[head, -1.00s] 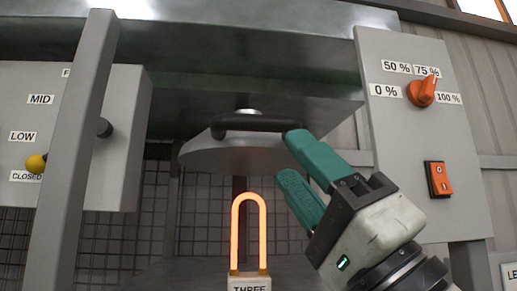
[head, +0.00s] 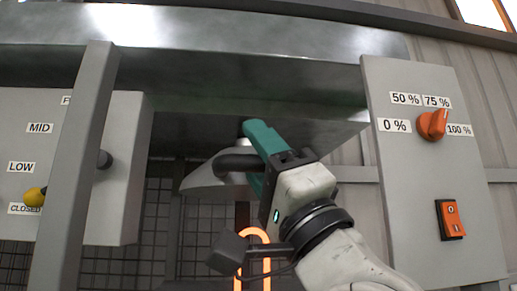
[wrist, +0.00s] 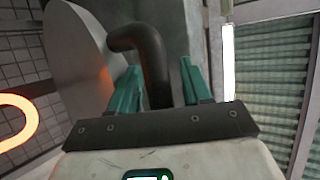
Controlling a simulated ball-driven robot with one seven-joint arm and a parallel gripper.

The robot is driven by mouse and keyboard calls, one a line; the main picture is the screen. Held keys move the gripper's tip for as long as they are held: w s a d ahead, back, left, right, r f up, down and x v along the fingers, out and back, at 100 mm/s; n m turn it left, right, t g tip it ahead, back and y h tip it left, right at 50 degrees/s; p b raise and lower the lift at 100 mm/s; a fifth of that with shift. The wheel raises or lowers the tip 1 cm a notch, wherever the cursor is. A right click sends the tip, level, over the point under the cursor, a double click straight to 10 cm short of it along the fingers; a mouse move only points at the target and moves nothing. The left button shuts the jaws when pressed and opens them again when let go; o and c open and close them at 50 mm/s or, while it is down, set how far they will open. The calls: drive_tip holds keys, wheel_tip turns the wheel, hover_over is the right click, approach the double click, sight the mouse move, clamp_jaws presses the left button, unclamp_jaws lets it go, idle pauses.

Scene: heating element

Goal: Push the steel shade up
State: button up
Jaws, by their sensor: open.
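The steel shade (head: 205,182) is a rounded grey plate under the overhead steel housing, with a dark curved handle (head: 233,163) on its front. My gripper (head: 258,150), with green fingers, is at the right end of this handle and hides part of it and of the shade. In the wrist view, the handle (wrist: 150,55) runs between the two open fingers of my gripper (wrist: 160,85), and the shade (wrist: 75,65) is to the left. I cannot tell whether a finger touches the handle.
A glowing orange heating element (head: 238,284) stands below the shade, partly behind my arm. A grey post and a left panel with a yellow-tipped lever (head: 35,196) are at the left. The right panel bears an orange dial (head: 432,125) and a rocker switch (head: 452,219).

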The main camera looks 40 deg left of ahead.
drive_tip(key=shift+c, duration=0.3)
clamp_jaws()
idle(0.3)
